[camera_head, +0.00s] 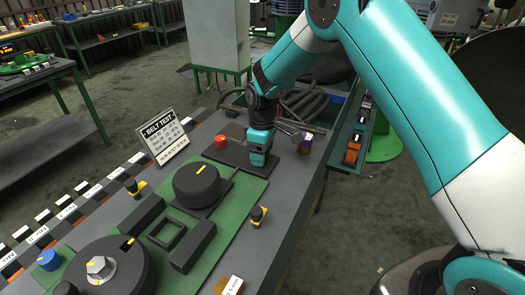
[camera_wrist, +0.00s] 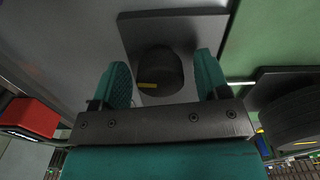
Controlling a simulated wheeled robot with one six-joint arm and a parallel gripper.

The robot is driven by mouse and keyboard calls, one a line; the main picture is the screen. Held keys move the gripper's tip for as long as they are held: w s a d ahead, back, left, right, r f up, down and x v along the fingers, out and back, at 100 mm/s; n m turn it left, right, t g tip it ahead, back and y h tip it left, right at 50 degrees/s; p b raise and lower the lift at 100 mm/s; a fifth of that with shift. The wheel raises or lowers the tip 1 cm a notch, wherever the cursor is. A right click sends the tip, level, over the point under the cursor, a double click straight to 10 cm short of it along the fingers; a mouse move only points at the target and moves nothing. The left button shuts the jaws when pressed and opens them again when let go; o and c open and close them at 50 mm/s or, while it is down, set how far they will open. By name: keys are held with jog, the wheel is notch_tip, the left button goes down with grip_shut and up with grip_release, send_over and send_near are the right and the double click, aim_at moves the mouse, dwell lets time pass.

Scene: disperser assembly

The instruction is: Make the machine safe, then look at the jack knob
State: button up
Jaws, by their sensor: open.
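My gripper (camera_head: 257,162) points down over a dark plate (camera_head: 232,153) on the grey bench. In the wrist view my gripper (camera_wrist: 161,70) is open, with a small black round knob (camera_wrist: 160,68) between its fingers. This knob has a yellow mark and sits on a square grey plate (camera_wrist: 175,22). It is hidden behind my gripper in the head view. A larger black knob (camera_head: 197,183) with a yellow mark stands on the green board nearby. It also shows at the right of the wrist view (camera_wrist: 292,118). I cannot tell which knob is the jack knob.
A "BELT TEST" sign (camera_head: 164,137) stands at the bench's left.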

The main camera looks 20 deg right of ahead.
notch_tip(320, 180, up, 18)
jog(key=b, duration=0.2)
jog(key=shift+f+b, duration=0.25)
jog(key=shift+b, duration=0.15)
jog(key=s+a+r+m+y, duration=0.1)
jog(key=s+a+y, duration=0.1)
jog(key=s, duration=1.4)
jog(key=s+a+m+y, duration=0.2)
jog(key=s, duration=1.5)
jog(key=shift+a+r, duration=0.2)
jog(key=shift+r, duration=0.15)
